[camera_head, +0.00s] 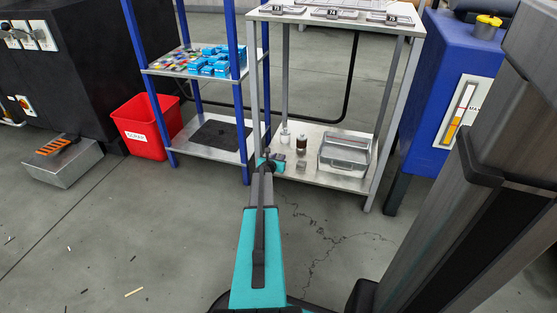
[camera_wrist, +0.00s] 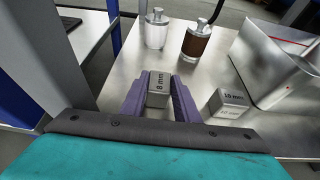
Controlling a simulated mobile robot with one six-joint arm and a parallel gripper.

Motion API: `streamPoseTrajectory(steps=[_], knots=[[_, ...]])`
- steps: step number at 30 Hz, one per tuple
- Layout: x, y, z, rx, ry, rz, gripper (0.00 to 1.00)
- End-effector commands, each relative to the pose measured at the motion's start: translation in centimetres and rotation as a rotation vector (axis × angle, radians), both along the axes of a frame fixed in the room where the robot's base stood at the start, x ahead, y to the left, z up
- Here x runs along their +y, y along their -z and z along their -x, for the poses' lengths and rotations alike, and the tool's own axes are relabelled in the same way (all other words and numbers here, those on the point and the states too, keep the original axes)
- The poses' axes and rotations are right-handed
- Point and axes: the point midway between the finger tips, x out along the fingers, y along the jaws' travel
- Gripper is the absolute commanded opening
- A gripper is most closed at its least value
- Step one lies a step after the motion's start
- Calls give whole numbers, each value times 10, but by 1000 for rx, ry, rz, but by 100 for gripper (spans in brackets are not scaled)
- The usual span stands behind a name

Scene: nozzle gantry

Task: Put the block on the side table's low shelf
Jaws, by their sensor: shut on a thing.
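The low shelf (camera_head: 330,183) of the metal side table shows in the head view at centre right. It fills much of the wrist view (camera_wrist: 122,72). My gripper (camera_wrist: 160,84), with purple fingers, is shut on a grey metal block (camera_wrist: 158,90) marked "8 mm". It holds the block over the near left part of the shelf. I cannot tell whether the block touches the shelf. In the head view my gripper (camera_head: 268,160) is at the shelf's front left, and the held block is too small to make out.
A second block (camera_wrist: 230,103), marked "10 mm", stands right of my gripper. A clear bottle (camera_wrist: 156,28) and a brown bottle (camera_wrist: 197,39) stand behind. A grey bin (camera_head: 344,155) takes up the shelf's right. The tabletop (camera_head: 340,22) is above; a leg stands at left.

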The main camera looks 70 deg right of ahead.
Motion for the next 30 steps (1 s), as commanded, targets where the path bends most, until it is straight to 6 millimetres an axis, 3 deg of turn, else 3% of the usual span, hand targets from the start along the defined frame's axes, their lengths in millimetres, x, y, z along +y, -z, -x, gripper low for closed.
streamPoseTrajectory(steps=[11,12,15,30], knots=[[0,1,0,0,1,2,0],[0,2,0,-1,0,0,33],[0,2,0,-1,0,0,47],[2,-2,1,0,0,0,47]])
